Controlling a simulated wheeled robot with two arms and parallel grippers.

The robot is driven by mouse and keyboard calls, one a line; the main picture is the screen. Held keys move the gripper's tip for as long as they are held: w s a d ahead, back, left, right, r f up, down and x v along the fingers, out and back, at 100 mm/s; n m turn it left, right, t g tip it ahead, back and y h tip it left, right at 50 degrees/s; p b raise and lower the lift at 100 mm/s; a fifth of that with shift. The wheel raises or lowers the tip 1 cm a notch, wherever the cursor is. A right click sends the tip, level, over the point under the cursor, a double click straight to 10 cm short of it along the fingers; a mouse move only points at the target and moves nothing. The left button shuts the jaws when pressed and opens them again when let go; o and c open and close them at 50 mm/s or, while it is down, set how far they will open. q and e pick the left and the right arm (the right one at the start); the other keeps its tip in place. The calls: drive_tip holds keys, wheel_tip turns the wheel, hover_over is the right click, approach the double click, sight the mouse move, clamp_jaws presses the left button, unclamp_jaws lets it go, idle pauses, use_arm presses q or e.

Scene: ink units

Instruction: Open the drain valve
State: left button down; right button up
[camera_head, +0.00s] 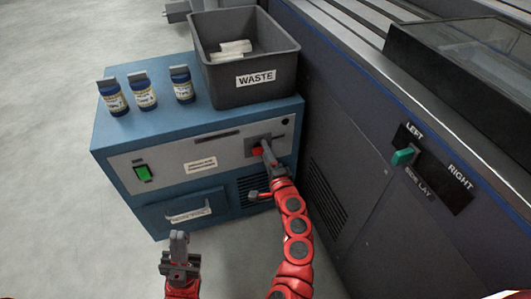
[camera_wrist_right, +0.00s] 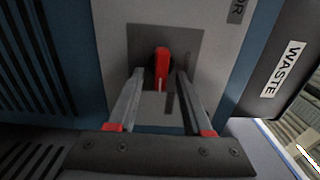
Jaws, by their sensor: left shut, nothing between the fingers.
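The drain valve shows as a red lever (camera_wrist_right: 162,66) on a grey plate (camera_wrist_right: 188,42) on the cabinet front. In the head view the red lever (camera_head: 257,151) is partly hidden by my right gripper (camera_head: 266,149). In the right wrist view that gripper's two fingers are spread, one on each side of the lever, with gaps to it. The lever points along the fingers toward the camera. My left gripper (camera_head: 180,241) is shut and empty, low in front of the cabinet and away from the valve.
The blue cabinet (camera_head: 170,123) carries several small bottles (camera_head: 142,91) and a grey waste bin (camera_head: 250,92) with white items inside. Its front has a green switch (camera_head: 143,173) and a drawer (camera_head: 187,213). A large dark machine (camera_head: 352,150) stands close on the right. The floor at left is clear.

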drive_tip(key=p+v, duration=0.2)
drive_tip(key=v, duration=1.5)
drive_tip(key=shift+s+p, duration=0.2)
drive_tip(key=shift+p, duration=0.15)
